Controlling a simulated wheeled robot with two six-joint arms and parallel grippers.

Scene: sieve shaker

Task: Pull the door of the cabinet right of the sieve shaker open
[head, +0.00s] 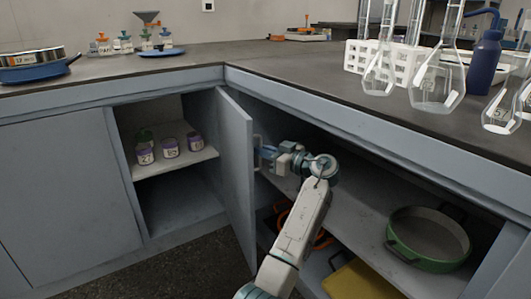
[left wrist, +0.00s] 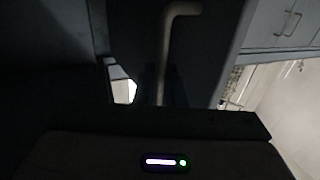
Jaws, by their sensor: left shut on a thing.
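The grey-blue cabinet door (head: 237,165) stands swung well out from the left-hand cabinet, seen nearly edge-on. Its bar handle (head: 257,139) is on the face turned to the right. My left gripper (head: 264,155) is at that face, shut on the handle; the fingertips are small and partly hidden. In the left wrist view the handle (left wrist: 163,55) runs up from between the dark fingers and bends right at its top. The open compartment shows a shelf (head: 178,160) with several small labelled jars (head: 170,148). My right gripper is not in view.
An open cabinet on the right holds a green pan (head: 428,238) and a yellow item (head: 358,281). My arm crosses in front of it. Flasks (head: 436,90) and a blue bottle (head: 484,68) stand on the counter (head: 300,75). A round steel-and-blue item (head: 35,66) stands far left.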

